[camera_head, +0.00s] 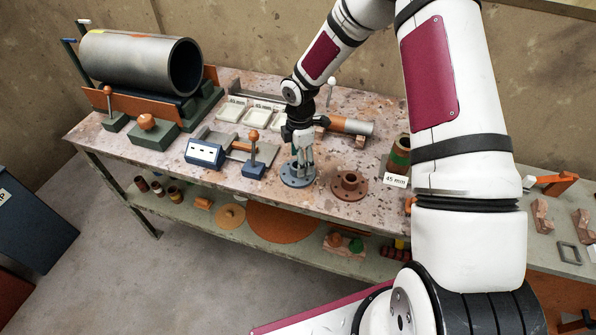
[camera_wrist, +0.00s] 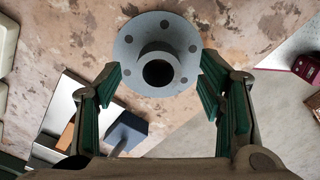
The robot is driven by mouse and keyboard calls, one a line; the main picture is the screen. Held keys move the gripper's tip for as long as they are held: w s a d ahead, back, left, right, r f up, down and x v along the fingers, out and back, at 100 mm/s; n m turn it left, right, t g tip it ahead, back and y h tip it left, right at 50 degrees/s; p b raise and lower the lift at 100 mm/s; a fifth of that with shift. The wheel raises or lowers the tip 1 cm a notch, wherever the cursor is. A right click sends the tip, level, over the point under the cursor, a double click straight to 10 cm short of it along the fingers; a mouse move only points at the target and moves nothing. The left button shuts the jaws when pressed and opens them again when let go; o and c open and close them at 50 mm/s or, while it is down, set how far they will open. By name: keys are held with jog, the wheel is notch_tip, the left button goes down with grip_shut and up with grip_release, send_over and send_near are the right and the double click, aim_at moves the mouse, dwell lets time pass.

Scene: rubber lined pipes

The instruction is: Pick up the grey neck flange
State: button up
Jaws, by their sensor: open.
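The grey neck flange (camera_head: 298,178) lies flat on the speckled bench near its front edge, neck up. In the wrist view the flange (camera_wrist: 128,47) shows as a round plate with bolt holes and a raised hollow neck around a dark bore. My gripper (camera_head: 302,160) points down just above the flange in the head view. Whether the fingers touch the flange cannot be told.
A similar brown flange (camera_head: 350,184) stands close to the right. A blue block with an orange-knobbed post (camera_head: 254,170) stands close to the left. A large grey pipe (camera_head: 140,64) rests at the back left. The bench's front edge is near.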

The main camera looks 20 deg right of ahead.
jog(key=shift+w+f, duration=0.1)
jog(key=shift+f, duration=1.55)
grip_shut()
jog(key=shift+r, duration=0.15)
